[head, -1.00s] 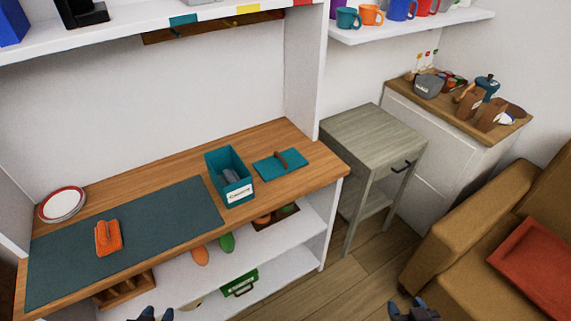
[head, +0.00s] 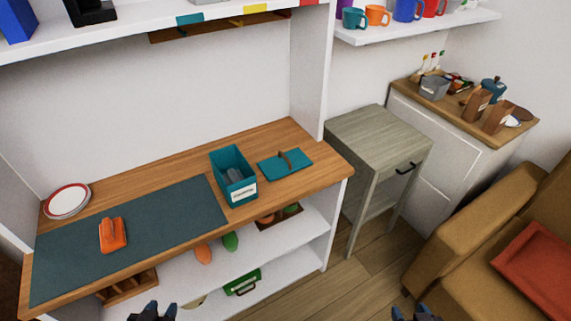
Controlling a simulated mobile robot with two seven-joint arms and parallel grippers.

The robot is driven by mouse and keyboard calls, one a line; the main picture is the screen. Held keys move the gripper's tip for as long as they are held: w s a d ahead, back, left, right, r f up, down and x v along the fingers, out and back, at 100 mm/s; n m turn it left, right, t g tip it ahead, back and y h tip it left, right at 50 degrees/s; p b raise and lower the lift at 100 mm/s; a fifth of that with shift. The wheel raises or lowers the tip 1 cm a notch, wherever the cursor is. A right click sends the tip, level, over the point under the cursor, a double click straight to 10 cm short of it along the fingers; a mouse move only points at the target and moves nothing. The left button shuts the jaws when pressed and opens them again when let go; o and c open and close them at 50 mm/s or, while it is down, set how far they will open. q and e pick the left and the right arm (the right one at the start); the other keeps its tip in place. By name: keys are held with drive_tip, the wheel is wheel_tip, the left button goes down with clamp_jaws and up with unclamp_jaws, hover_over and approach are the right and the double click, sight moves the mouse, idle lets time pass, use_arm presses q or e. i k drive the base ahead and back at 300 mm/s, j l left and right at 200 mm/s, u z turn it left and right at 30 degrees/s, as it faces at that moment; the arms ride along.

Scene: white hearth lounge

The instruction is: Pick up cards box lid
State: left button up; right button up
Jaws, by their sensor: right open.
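A teal lid (head: 285,164) with a brown handle lies flat on the wooden desktop, beside an open teal box (head: 233,176). The box has a white label, too small to read surely, and grey things inside. I take this lid to be the cards box lid. My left gripper (head: 152,312) shows only its tips at the bottom edge, in front of the desk; its opening is unclear. My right gripper (head: 410,314) is open and empty at the bottom edge, right of the desk and far from the lid.
A dark mat (head: 140,232) on the desk (head: 325,171) bears an orange handled object (head: 113,236). A plate (head: 67,201) lies at the far left. A shelf overhangs the desk. A grey side table (head: 377,137) and a brown sofa (head: 480,220) stand right.

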sight(275, 168)
drive_tip(key=i+l+u, duration=0.2)
drive_tip(key=l, duration=0.15)
drive_tip(key=i+l+u, duration=0.25)
drive_tip(key=l+u, duration=0.2)
drive_tip(key=l, duration=0.3)
